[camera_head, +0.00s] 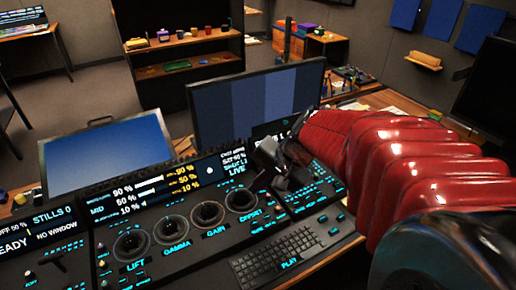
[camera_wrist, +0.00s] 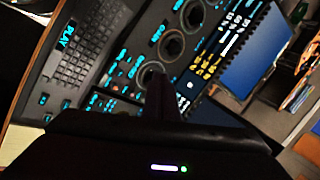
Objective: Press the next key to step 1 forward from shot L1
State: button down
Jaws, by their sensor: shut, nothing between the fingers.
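The trackball panel (camera_head: 170,262) spreads across the desk, black with cyan-lit labels and a row of ringed trackballs. The offset trackball (camera_head: 240,200) is the rightmost of the row. My gripper (camera_head: 283,182) is shut and empty, over the panel's right part, just right of that trackball. In the wrist view my dark gripper (camera_wrist: 165,98) points at the panel beside a trackball ring (camera_wrist: 150,75). Small lit keys (camera_head: 318,194) lie to the right of the gripper. I cannot read which one is the next key. My gripper and red arm hide part of the right section.
A keyboard (camera_head: 277,257) marked PLAY sits at the panel's front. A monitor (camera_head: 256,100) with blue bars stands behind, and a blue screen (camera_head: 112,155) is at left. Small displays (camera_head: 160,186) rise along the panel's back. Shelves (camera_head: 190,60) stand farther off.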

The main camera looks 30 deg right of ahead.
jog(key=w+d+f+m+t, duration=0.1)
jog(key=w+d+f+m, duration=0.15)
jog(key=d, duration=0.25)
jog(key=w+d+f+m+t, duration=0.1)
jog(key=d+f+m, duration=0.1)
jog(key=d+m, duration=0.25)
jog(key=m+t+h, duration=0.1)
jog(key=m+t, duration=0.1)
jog(key=m, duration=0.4)
send_over(308, 199)
notch_tip(308, 199, down, 5)
jog(key=shift+s+d, duration=0.35)
jog(key=shift+d, duration=0.05)
jog(key=shift+f, duration=0.1)
jog(key=shift+f, duration=4.3)
jog(key=shift+f, duration=0.15)
jog(key=shift+f, duration=0.25)
